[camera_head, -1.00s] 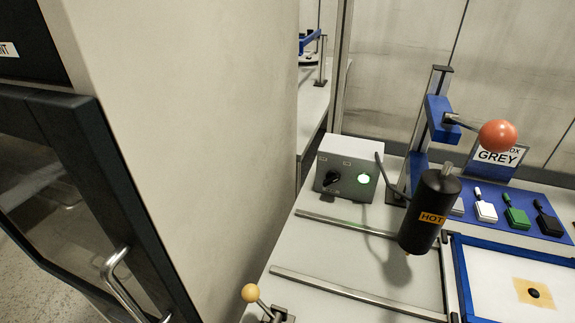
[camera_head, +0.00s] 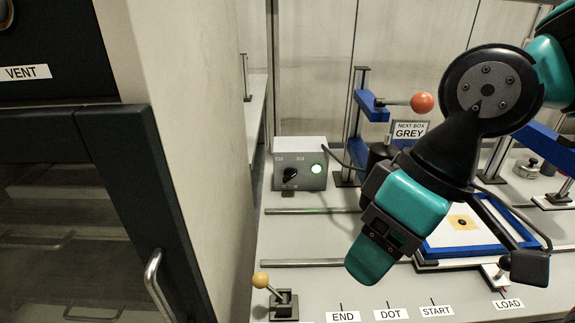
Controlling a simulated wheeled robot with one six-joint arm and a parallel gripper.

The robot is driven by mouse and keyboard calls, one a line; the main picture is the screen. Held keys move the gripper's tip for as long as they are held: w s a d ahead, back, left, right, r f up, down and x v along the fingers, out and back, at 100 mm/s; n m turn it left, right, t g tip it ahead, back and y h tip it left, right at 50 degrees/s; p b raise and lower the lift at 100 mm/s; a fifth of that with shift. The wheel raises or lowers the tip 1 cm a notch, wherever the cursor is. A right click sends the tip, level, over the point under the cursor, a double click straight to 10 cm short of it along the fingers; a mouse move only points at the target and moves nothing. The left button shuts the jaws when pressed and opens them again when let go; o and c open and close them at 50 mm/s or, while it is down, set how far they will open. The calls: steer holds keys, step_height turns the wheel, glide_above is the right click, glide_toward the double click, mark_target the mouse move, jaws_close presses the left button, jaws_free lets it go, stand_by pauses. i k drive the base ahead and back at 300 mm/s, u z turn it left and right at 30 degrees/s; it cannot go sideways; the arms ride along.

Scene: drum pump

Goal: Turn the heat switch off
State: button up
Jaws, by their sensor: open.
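The grey switch box (camera_head: 300,150) stands on the bench at the back left, beside the pale wall. Its front carries a black rotary knob (camera_head: 290,175), turned at a slant, with two small labels above it that are too small to read. A round lamp (camera_head: 316,168) to the right of the knob glows green. My gripper (camera_head: 373,255) hangs over the bench, in front and to the right of the box, well apart from the knob. It is open and nothing shows in it. The black heater cylinder (camera_head: 379,157) is mostly hidden behind my arm.
A yellow-knobbed lever (camera_head: 262,280) stands at the bench's front left. A red ball handle (camera_head: 422,103) sticks out from the blue press. A blue-framed tray (camera_head: 440,236) lies partly behind my arm. A dark cabinet door with a metal handle (camera_head: 155,275) fills the left.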

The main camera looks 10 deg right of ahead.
mark_target(289, 174)
steer(key=z, duration=1.2)
steer(key=k, duration=0.9)
steer(key=u, duration=1.4)
steer(key=i, duration=1)
